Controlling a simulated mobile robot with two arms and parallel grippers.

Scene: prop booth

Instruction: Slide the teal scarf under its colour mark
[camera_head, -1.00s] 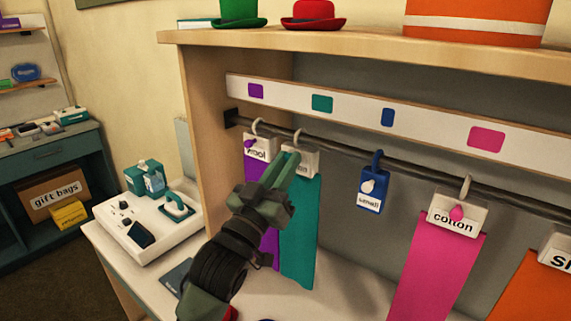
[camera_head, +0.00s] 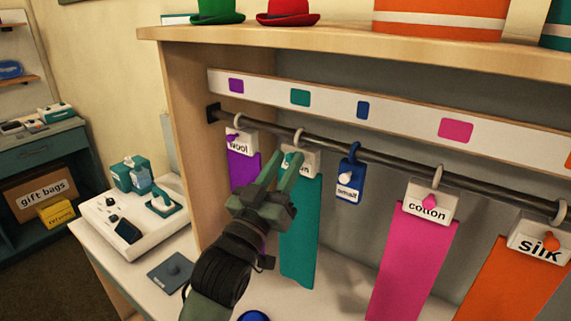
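The teal scarf (camera_head: 300,235) hangs from a ring on the dark rail, below a white tag (camera_head: 308,163) whose word is partly covered. The teal colour mark (camera_head: 300,97) is on the white strip above, and the scarf's ring is almost straight below it. My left gripper (camera_head: 290,157) is at the tag, its two green fingers apart with a gap between the tips. A bit of teal, seemingly the tag's knob, shows between them. My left arm hides part of the scarf's left edge. My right gripper is not in view.
The purple wool scarf (camera_head: 243,170) hangs to the left. A blue "small" tag (camera_head: 348,183), the pink cotton scarf (camera_head: 412,265) and the orange silk scarf (camera_head: 500,280) hang to the right. The rail (camera_head: 395,168) is clear between neighbouring rings.

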